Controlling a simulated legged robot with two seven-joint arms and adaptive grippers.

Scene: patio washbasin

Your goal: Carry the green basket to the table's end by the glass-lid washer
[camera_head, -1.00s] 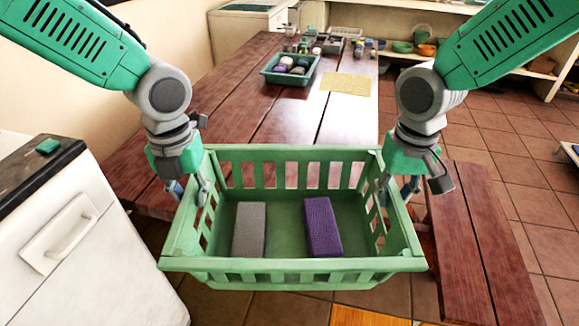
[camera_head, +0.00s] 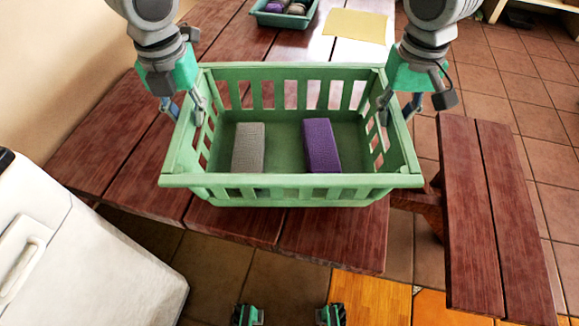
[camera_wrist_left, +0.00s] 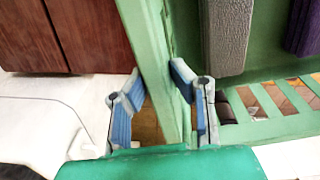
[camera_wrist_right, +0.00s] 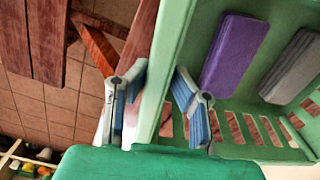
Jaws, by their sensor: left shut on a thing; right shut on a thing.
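The green basket (camera_head: 290,192) is in the middle of the head view, over the near end of the wooden table (camera_head: 110,150). It looks level; whether its base touches the table I cannot tell. A grey block (camera_head: 249,148) and a purple block (camera_head: 321,146) lie inside it. My left gripper (camera_head: 186,105) is shut on the basket's left side wall, one finger on each side, as the left wrist view (camera_wrist_left: 155,82) shows. My right gripper (camera_head: 400,104) is shut on the right side wall, also seen in the right wrist view (camera_wrist_right: 158,78). No glass lid shows now.
A white appliance (camera_head: 70,250) with a handle stands at the lower left. A bench (camera_head: 485,220) runs along the right. A teal tray (camera_head: 283,18) with items and a yellow cloth (camera_head: 355,25) lie farther along the table. The tabletop between them and the basket looks clear.

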